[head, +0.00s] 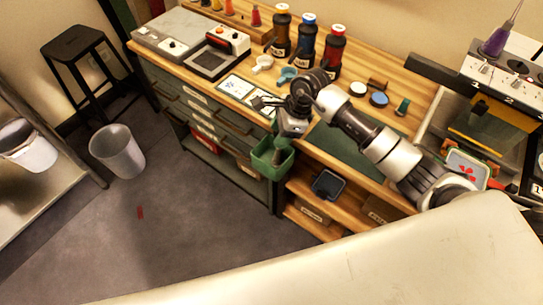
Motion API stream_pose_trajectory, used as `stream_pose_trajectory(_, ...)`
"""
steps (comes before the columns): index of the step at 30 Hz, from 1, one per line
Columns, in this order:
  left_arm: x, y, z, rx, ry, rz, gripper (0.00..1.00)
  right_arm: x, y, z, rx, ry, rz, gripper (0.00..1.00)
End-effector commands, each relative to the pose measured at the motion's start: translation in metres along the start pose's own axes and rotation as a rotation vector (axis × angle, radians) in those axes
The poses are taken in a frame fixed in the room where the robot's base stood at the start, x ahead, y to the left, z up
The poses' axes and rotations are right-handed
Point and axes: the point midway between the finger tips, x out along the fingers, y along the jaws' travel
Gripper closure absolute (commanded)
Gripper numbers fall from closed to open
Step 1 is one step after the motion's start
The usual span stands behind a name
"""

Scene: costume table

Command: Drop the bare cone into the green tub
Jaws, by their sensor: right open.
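The green tub (262,163) hangs at the front of the workbench, below the edge of the top. A small grey-green shape (281,143) shows at its mouth; I cannot tell for sure whether it is the bare cone. My right gripper (262,103) is open, its dark fingers pointing left, above the tub and over the bench's front edge in the picture. I see nothing between the fingers. My right arm hides part of the bench top and the area just above the tub. My left gripper is not in view.
Several dark bottles (306,43) stand at the back of the bench. A small green cone (402,106) and a purple cone (496,41) are to the right. A grey bin (117,151) stands on the floor at the left. The floor in front of the bench is mostly clear.

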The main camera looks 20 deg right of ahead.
Motion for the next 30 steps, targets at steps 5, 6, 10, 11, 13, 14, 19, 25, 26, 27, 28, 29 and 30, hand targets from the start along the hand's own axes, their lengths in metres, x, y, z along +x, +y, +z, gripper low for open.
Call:
stream_pose_trajectory(5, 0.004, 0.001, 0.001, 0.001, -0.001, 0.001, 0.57, -0.025, -0.001, -0.001, -0.002, 0.002, -0.006, 0.50)
stream_pose_trajectory(6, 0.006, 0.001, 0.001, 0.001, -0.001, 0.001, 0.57, -0.033, -0.002, -0.001, -0.003, 0.002, -0.006, 0.50)
stream_pose_trajectory(10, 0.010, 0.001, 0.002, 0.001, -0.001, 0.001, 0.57, -0.060, -0.001, -0.001, -0.003, 0.002, -0.007, 0.50)
stream_pose_trajectory(11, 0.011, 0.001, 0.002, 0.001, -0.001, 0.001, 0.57, -0.066, -0.001, -0.001, -0.002, 0.002, -0.006, 0.50)
stream_pose_trajectory(13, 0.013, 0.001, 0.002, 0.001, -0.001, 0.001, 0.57, -0.079, -0.001, -0.001, -0.002, 0.002, -0.005, 0.50)
stream_pose_trajectory(14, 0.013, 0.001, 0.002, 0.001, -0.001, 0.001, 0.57, -0.083, -0.001, -0.001, -0.002, 0.002, -0.005, 0.50)
stream_pose_trajectory(19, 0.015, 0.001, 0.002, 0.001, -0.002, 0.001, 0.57, -0.101, 0.000, 0.000, 0.000, 0.000, -0.002, 0.50)
stream_pose_trajectory(25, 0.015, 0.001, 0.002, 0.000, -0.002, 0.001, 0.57, -0.106, 0.000, 0.000, 0.000, 0.000, 0.000, 0.50)
stream_pose_trajectory(26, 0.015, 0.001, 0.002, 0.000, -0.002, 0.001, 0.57, -0.106, 0.000, 0.000, 0.000, 0.000, 0.000, 0.50)
stream_pose_trajectory(27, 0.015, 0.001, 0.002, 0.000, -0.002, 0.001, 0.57, -0.106, 0.000, 0.000, 0.000, 0.000, 0.000, 0.50)
stream_pose_trajectory(28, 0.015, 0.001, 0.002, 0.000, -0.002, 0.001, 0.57, -0.105, 0.000, 0.000, 0.000, 0.000, 0.000, 0.50)
stream_pose_trajectory(29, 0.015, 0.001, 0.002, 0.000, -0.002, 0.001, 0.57, -0.105, 0.000, 0.000, 0.000, 0.000, 0.000, 0.50)
stream_pose_trajectory(30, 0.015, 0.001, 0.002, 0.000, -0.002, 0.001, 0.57, -0.105, 0.000, 0.000, 0.000, 0.000, 0.000, 0.50)
